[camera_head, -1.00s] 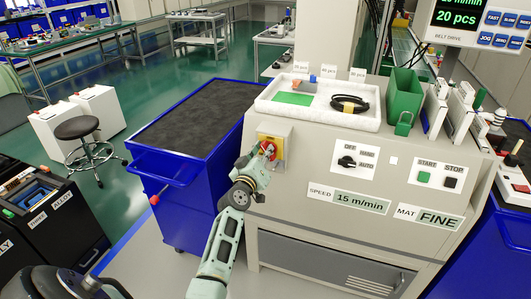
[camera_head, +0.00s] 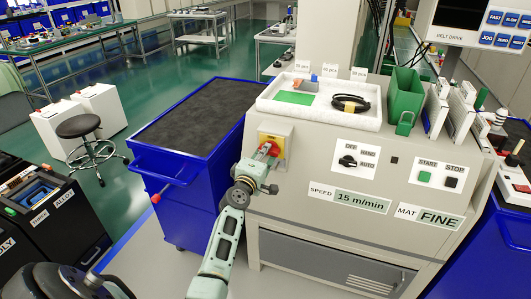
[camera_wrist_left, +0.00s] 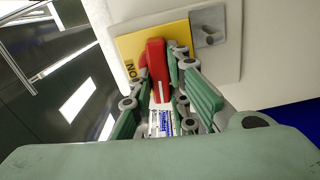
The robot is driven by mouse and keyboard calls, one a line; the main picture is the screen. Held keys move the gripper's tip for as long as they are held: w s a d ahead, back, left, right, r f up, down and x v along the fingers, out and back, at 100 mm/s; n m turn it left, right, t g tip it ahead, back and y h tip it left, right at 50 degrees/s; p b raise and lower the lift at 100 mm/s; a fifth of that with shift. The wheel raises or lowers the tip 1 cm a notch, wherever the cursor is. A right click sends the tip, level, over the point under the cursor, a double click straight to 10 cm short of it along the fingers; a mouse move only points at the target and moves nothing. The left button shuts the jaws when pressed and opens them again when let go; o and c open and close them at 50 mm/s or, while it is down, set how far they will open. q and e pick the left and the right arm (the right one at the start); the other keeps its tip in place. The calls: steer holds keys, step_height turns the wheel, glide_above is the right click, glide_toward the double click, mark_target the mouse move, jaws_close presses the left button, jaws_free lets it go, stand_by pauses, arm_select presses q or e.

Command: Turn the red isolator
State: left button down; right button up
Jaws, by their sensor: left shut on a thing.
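The red isolator (camera_head: 272,149) is a red handle on a yellow plate, fixed to a beige box on the left of the machine front. My left gripper (camera_head: 262,165) reaches it from below and is shut on the red handle. In the left wrist view the red handle (camera_wrist_left: 157,62) stands between the fingers, in front of the yellow plate (camera_wrist_left: 130,44), where an "ON" label shows upside down. The fingers partly hide the handle and plate. My right gripper is not in view.
A selector knob (camera_head: 347,161) and START and STOP buttons (camera_head: 438,178) are right of the isolator. A small square lamp (camera_head: 394,160) and the display (camera_head: 461,14) are dark. A blue cart (camera_head: 198,120) stands close on the left.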

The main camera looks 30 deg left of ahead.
arm_select(q)
steer(key=shift+n, duration=0.6)
steer(key=c, duration=1.7)
jaws_free()
steer(key=shift+s+f, duration=0.1)
steer(key=v, duration=1.2)
steer(key=shift+f, duration=0.1)
